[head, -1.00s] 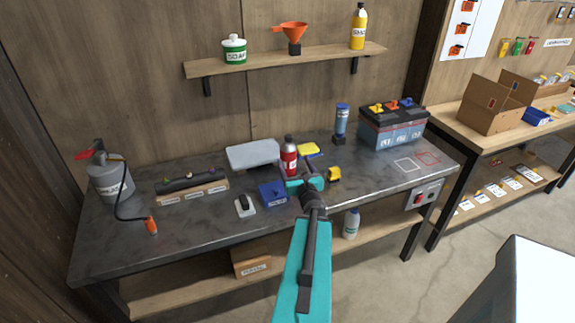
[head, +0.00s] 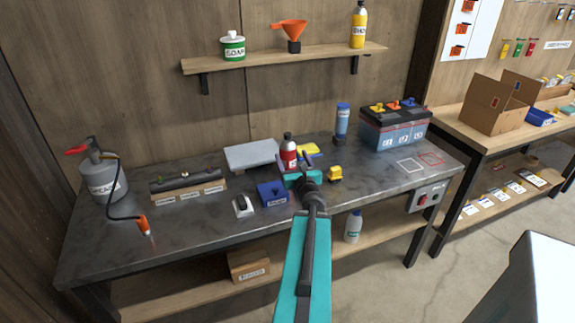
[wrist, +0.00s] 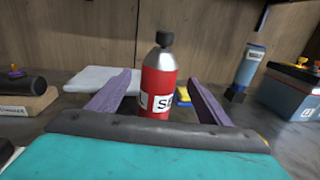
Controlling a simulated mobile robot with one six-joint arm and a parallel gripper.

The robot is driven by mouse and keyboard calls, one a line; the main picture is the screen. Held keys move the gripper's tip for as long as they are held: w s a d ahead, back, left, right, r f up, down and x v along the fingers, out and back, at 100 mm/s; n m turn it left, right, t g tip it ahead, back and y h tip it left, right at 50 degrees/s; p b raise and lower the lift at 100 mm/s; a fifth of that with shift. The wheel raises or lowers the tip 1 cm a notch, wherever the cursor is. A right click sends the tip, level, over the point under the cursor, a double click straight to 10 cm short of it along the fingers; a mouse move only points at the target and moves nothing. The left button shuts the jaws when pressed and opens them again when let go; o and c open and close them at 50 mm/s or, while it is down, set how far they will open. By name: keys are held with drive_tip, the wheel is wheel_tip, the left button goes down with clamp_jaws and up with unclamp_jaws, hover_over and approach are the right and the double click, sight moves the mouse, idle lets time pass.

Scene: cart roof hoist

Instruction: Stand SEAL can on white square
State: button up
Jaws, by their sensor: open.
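The SEAL can is a red bottle-shaped can (head: 288,152) with a black cap and a white label, upright on the dark workbench. In the wrist view the can (wrist: 159,82) stands between the two purple fingers, with part of its label reading "SE". My gripper (wrist: 157,92) is open, one finger to each side of the can; I cannot tell whether either touches it. In the head view my gripper (head: 297,166) is at the can, hiding its lower part. The white square outline (head: 411,165) is on the right of the bench top and looks empty.
A red square outline (head: 432,158) is right of the white one. A battery (head: 393,130) stands behind them. A blue can (head: 342,122), a yellow item (head: 334,173), a blue box (head: 272,192) and a grey slab (head: 251,155) are near the can.

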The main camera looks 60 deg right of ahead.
sight(291, 154)
drive_tip(key=shift+b+x, duration=1)
drive_tip(key=shift+b, duration=2.2)
drive_tip(key=shift+w+d+r+p, duration=0.1)
drive_tip(key=shift+w+d+p, duration=0.2)
drive_tip(key=shift+w+d, duration=0.1)
drive_tip(key=shift+x, duration=0.85)
drive_tip(key=p+x, duration=0.1)
drive_tip(key=x, duration=0.4)
drive_tip(key=shift+w, duration=0.2)
drive_tip(key=c, duration=1.5)
